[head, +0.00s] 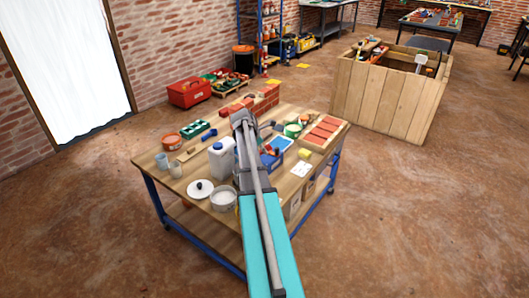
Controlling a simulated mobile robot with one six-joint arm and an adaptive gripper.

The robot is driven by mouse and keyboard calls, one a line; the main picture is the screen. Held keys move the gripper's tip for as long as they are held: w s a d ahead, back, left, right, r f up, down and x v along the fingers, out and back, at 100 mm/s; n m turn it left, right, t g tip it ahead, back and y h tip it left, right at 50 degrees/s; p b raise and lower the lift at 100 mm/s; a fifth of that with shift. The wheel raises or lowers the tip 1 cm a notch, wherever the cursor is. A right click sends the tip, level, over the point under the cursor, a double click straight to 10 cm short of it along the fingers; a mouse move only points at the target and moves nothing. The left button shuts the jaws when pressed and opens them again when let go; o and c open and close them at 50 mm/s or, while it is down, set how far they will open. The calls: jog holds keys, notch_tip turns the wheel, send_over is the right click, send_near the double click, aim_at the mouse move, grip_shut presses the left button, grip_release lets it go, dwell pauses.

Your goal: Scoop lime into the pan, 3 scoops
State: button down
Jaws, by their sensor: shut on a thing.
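My arm reaches from the bottom centre over the workbench (185,216). No fingers show; my gripper seems hidden by my own arm links. A pale round pan-like vessel (222,200) stands near the bench's front edge, left of my arm. A white round lid with a dark knob (200,187) lies left of it. Which vessel holds the lime cannot be told. I see no scoop on the bench. A pale-bladed tool (421,60) sticks up from the wooden crate (385,104) at the back right.
A white jug (222,158) stands behind the round vessel. An orange tub (172,141), a green block (194,129) and a blue tool (209,135) lie at the left. Bricks (320,133) fill a tray at the right. A blue-rimmed tray (281,145) lies nearby. Floor is clear at the right.

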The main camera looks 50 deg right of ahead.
jog(key=shift+w+a+f+g+h+b, duration=0.2)
jog(key=shift+a+g+h+b, duration=0.2)
jog(key=shift+h+b, duration=0.5)
jog(key=shift+w+a+f+g+h+b, duration=0.15)
jog(key=shift+a+g+h+b, duration=0.2)
jog(key=shift+h+b, duration=0.5)
jog(key=shift+w+a+r+g+h+b, duration=0.25)
jog(key=shift+a+g+h+b, duration=0.1)
jog(key=shift+h+b, duration=0.35)
jog(key=shift+w+a+r+g+h+b, duration=0.1)
jog(key=shift+a+r+g+h+b, duration=0.15)
jog(key=shift+h+b, duration=0.4)
jog(key=shift+a+r, duration=0.1)
jog(key=shift+r, duration=0.05)
jog(key=shift+r+p, duration=1.8)
jog(key=shift+r, duration=0.15)
